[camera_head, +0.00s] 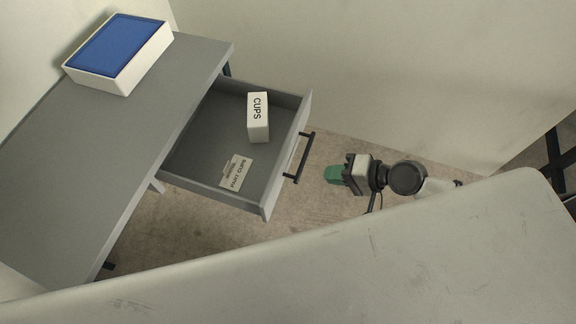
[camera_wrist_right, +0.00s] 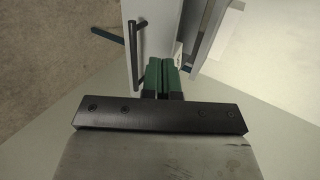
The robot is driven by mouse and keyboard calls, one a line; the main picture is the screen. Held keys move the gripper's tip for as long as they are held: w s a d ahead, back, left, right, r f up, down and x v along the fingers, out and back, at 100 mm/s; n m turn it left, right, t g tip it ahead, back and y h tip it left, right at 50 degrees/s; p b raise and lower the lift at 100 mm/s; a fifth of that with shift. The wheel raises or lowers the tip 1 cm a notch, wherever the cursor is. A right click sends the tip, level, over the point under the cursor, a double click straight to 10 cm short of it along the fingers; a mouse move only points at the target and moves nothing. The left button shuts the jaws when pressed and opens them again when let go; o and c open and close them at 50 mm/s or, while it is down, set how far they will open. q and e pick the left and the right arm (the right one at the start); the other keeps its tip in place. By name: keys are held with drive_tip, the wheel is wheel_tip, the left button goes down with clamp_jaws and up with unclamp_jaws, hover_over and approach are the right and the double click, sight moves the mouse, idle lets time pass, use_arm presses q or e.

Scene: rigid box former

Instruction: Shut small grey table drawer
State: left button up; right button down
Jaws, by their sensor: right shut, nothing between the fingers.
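The grey table drawer (camera_head: 222,180) is pulled well out from the small grey table (camera_head: 85,140) in the head view. Its front panel faces right and carries a black bar handle (camera_head: 299,157). My right gripper (camera_head: 329,174) has green fingertips and is a short way to the right of the handle, apart from it in the head view. The wrist view shows its green fingers (camera_wrist_right: 162,76) together, with the drawer front and black handle (camera_wrist_right: 134,50) beyond them. The right gripper is shut and empty. My left gripper is not in view.
A white box labelled CUPS (camera_head: 258,117) and small labelled cards (camera_head: 236,172) are inside the drawer. A white box with a blue top (camera_head: 120,50) sits on the table. A pale surface (camera_head: 330,265) fills the foreground. Walls stand behind.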

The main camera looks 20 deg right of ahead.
sight(281, 168)
drive_tip(key=x, duration=0.6)
drive_tip(key=r+p+x, duration=0.1)
drive_tip(key=x, duration=0.2)
drive_tip(key=shift+w+a+f, duration=0.1)
drive_tip(key=shift+w+a, duration=0.3)
drive_tip(key=shift+a, duration=0.1)
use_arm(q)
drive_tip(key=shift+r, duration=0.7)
use_arm(e)
drive_tip(key=shift+w+a+f, duration=0.1)
drive_tip(key=shift+w+a, duration=0.25)
drive_tip(key=shift+a, duration=0.25)
drive_tip(key=shift+w, duration=0.1)
